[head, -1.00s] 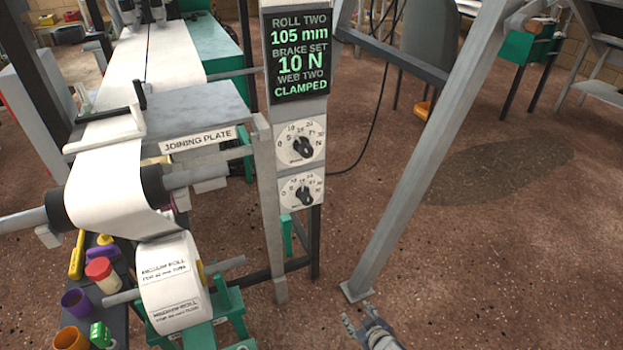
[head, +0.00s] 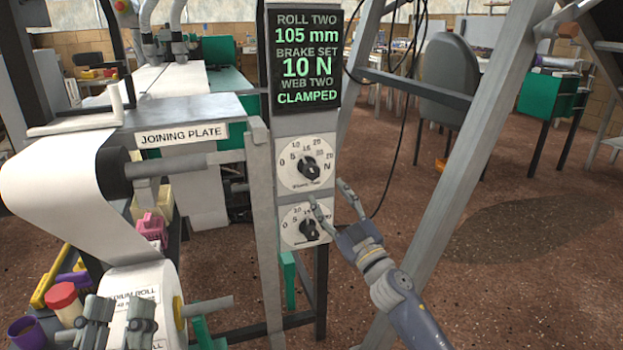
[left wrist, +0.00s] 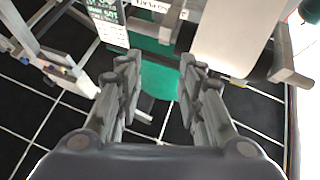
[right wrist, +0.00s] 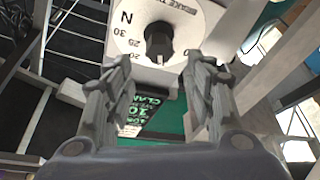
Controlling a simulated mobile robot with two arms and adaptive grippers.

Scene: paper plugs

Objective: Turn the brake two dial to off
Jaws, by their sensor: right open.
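The upper white dial (head: 306,163) with a black knob is on the grey post below the display (head: 305,58), which reads brake set 10 N. Its small print is blurred in the head view. The lower dial (head: 305,226) also has a black knob and is partly covered by a finger of my right gripper (head: 331,192). That gripper is open and empty, just right of the dials. In the right wrist view, a dial marked "BRAKE" (right wrist: 186,22) shows upside down beyond the open fingers (right wrist: 160,75). My left gripper (head: 119,305) is open and empty near the paper roll.
The joining plate (head: 185,111) and paper roll (head: 158,285) are left of the post. A slanted grey frame leg (head: 455,180) stands right, close to my right arm. Coloured cups and tools, including a purple cup (head: 27,330), sit at lower left.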

